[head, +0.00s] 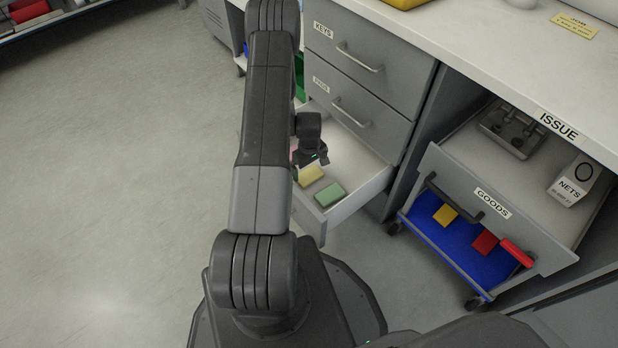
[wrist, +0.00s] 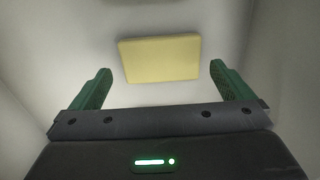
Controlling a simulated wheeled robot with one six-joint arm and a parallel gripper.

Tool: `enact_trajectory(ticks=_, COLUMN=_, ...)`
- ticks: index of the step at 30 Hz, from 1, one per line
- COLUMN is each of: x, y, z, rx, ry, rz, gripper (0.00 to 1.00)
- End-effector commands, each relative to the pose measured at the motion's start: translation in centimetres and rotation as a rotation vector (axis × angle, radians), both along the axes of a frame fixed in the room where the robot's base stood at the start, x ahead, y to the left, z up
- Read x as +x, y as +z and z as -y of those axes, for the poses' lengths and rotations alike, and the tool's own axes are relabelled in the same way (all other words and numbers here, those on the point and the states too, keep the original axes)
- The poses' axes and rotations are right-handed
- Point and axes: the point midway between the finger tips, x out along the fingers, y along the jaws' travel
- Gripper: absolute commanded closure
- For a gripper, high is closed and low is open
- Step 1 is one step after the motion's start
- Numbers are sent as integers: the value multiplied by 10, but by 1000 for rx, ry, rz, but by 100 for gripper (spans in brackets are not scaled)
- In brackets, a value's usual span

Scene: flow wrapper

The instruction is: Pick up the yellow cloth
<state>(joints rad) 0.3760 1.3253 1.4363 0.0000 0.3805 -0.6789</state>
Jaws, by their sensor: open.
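The yellow cloth (head: 311,174) lies flat in an open white drawer (head: 355,195), with a green cloth (head: 330,194) beside it. In the wrist view the yellow cloth (wrist: 160,58) shows as a pale yellow rectangle, slightly tilted, on the drawer floor. My gripper (head: 318,160) is above the drawer, close over the yellow cloth. In the wrist view my gripper (wrist: 160,88) has its two green fingers wide apart, with nothing between them. The cloth shows beyond the fingertips, roughly centred between them. I cannot tell the exact height above it.
Closed drawers (head: 370,60) stand above the open one. An open drawer marked GOODS (head: 480,195) juts out on the right, over a blue tray (head: 445,240) with yellow and red items. The drawer walls are close around my gripper. The floor (head: 110,200) on the left is clear.

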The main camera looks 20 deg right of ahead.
Motion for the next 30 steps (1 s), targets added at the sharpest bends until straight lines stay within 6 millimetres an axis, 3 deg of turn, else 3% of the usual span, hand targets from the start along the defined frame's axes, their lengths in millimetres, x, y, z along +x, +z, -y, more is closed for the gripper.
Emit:
enact_trajectory(ticks=3, x=1, y=-24, z=-2, rx=0, ry=1, rz=-1, gripper=0)
enact_trajectory(ticks=7, x=1, y=-35, z=-2, rx=0, ry=0, rz=0, gripper=0)
enact_trajectory(ticks=13, x=1, y=-34, z=-1, rx=0, ry=0, rz=0, gripper=0)
enact_trajectory(ticks=18, x=1, y=-34, z=-1, rx=0, ry=0, rz=0, gripper=31)
enact_trajectory(ticks=26, x=1, y=-33, z=-1, rx=-1, ry=0, rz=1, gripper=31)
enact_trajectory(ticks=30, x=2, y=-18, z=-1, rx=-1, ry=0, rz=3, gripper=31)
